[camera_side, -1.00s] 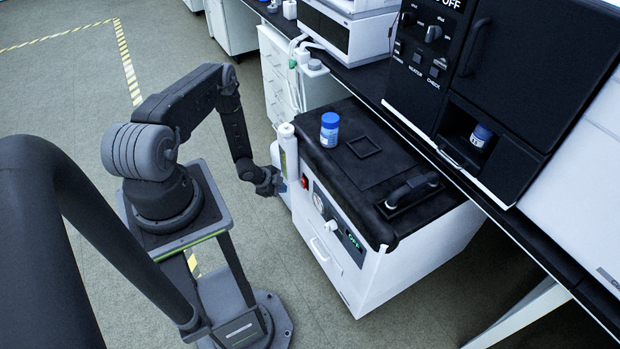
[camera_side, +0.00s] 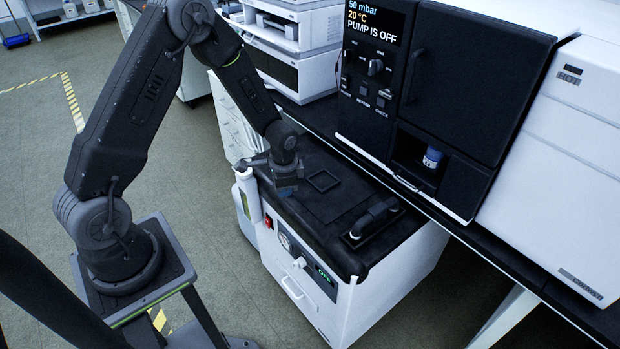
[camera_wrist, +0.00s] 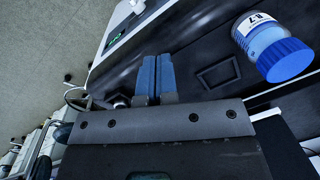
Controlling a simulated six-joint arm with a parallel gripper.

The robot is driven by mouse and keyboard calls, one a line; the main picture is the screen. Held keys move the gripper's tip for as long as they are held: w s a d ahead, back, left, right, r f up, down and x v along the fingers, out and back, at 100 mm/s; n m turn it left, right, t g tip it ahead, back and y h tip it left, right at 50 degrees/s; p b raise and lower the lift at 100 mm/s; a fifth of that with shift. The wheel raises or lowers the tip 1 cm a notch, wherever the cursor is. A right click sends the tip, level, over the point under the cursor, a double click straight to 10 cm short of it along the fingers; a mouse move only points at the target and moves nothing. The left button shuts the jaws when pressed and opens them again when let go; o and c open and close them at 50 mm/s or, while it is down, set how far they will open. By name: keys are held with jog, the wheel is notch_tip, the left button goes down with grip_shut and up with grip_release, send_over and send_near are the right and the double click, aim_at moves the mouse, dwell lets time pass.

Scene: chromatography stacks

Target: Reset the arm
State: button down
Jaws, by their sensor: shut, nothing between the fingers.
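My gripper (camera_side: 286,190) is over the left end of the black top of the white cabinet (camera_side: 338,212). In the wrist view its two blue fingers (camera_wrist: 153,76) are shut together with nothing between them.
A square recess (camera_side: 323,181) and a black handle (camera_side: 372,217) are on the cabinet top. A blue-capped bottle (camera_side: 433,157) sits in the black oven's niche (camera_side: 410,160). The oven's display (camera_side: 374,20) reads PUMP IS OFF. A white bottle-like cylinder (camera_side: 247,193) is at the cabinet's left side.

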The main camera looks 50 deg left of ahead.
jog(key=s+d+r+n+t, duration=0.1)
jog(key=s+d+r, duration=0.15)
jog(key=r, duration=0.65)
jog(key=s+d+r+n+t, duration=0.1)
jog(key=d+r, duration=0.2)
jog(key=r, duration=0.7)
jog(key=s+d+r+n+t+h, duration=0.1)
jog(key=s+d+r+n+t, duration=0.2)
jog(key=s+r, duration=0.8)
jog(key=s+d, duration=0.2)
jog(key=s, duration=0.1)
jog(key=shift+s+d+r, duration=0.25)
jog(key=shift+s+d, duration=0.05)
jog(key=shift+r, duration=0.1)
